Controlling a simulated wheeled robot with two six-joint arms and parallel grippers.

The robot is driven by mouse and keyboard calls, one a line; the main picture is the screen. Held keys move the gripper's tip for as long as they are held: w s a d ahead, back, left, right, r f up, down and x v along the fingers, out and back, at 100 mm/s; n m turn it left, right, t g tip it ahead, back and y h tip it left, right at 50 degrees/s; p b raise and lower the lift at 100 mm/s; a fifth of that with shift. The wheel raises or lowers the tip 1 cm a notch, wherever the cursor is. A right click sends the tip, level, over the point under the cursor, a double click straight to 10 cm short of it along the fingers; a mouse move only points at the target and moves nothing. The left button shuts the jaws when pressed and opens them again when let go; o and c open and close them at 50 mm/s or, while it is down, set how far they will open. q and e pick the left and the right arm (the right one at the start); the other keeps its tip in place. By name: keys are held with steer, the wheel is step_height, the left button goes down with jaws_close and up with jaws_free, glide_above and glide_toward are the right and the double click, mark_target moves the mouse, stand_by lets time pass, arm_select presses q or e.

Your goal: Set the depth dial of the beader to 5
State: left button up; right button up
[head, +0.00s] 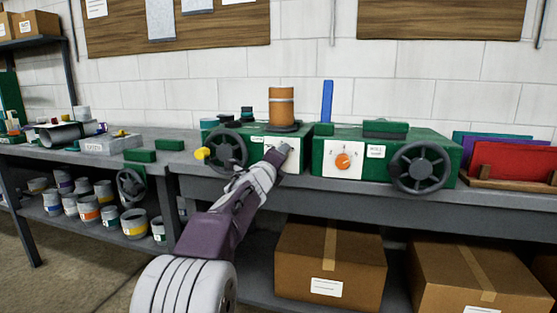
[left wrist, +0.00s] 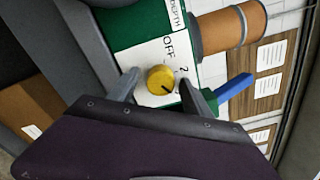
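The beader (head: 262,136) is a green machine with a white front panel, standing at the middle of the bench. Its yellow round dial (left wrist: 160,79) shows in the left wrist view, on a white plate printed DEPTH, OFF and 2. A dark mark on the dial points to the picture's lower right; other scale marks are hidden. My left gripper (head: 277,156) is at the panel and hides the dial in the head view. In the left wrist view its fingers (left wrist: 158,87) are apart, one on each side of the dial; contact cannot be told. My right gripper is not in view.
A second green machine (head: 330,142) with an orange dial (head: 343,161) and a dark handwheel (head: 420,168) stands to the right. The beader's handwheel (head: 227,150) is left of my gripper. An orange cylinder (head: 282,104) stands on top. Cardboard boxes (head: 329,266) sit below.

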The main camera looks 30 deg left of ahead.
arm_select(q)
steer(key=v, duration=0.9)
stand_by(0.3)
